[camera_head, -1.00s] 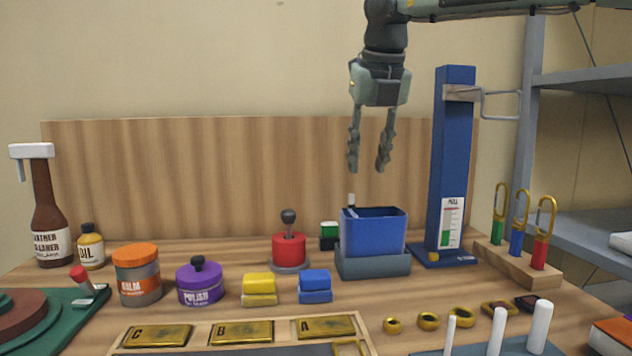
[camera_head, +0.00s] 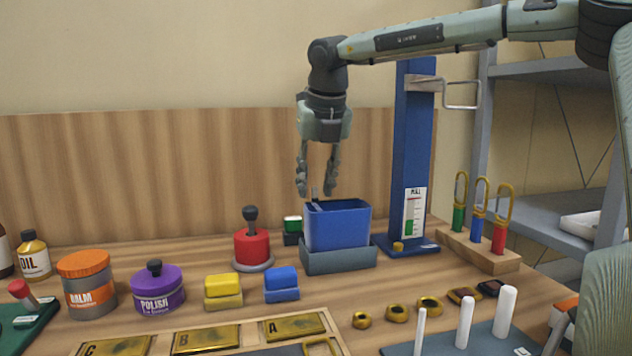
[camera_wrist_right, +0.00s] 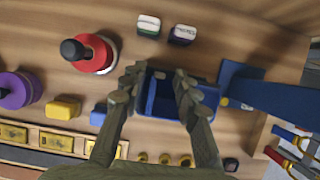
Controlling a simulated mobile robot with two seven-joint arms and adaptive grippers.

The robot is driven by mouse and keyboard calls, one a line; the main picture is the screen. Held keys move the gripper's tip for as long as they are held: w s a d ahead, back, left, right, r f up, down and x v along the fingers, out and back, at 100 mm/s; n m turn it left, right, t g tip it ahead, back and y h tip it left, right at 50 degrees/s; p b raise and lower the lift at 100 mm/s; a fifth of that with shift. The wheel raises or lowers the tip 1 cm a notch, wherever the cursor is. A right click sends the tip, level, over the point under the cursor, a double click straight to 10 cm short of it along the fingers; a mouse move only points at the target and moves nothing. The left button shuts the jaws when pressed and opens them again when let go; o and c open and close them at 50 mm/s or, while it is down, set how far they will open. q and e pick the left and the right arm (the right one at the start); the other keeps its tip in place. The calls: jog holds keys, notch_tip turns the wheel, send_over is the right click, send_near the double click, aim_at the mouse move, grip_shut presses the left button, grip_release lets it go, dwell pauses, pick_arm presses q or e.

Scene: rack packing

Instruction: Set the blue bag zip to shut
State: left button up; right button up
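The blue bag (camera_head: 338,228) stands upright and open-topped in a grey holder (camera_head: 340,259). A small dark zip pull (camera_head: 315,194) with a pale part below sticks up at the bag's left rear corner. My right gripper (camera_head: 317,188) hangs pointing down just above that corner, its fingers open and apart. In the right wrist view the open fingers (camera_wrist_right: 158,88) straddle the bag's left part, with a pale piece of the zip pull (camera_wrist_right: 159,75) between the tips. I cannot tell whether they touch it. My left gripper is not in view.
A red knobbed stand (camera_head: 252,247) is left of the bag. A tall blue post (camera_head: 408,160) with a metal bracket stands close on the right, beside a wooden block of ringed tools (camera_head: 478,250). Yellow and blue blocks (camera_head: 282,284) lie in front. A wooden panel is behind.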

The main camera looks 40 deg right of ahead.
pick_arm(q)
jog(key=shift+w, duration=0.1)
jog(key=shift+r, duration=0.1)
pick_arm(e)
grip_shut()
jog(key=shift+s+d, duration=0.15)
jog(key=shift+d, duration=0.15)
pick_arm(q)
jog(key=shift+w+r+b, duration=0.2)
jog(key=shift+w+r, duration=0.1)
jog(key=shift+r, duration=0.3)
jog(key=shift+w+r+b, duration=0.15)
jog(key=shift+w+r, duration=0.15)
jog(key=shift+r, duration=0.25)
pick_arm(e)
jog(key=s+d, duration=0.4)
jog(key=d, duration=0.3)
jog(key=shift+w, duration=0.1)
grip_release()
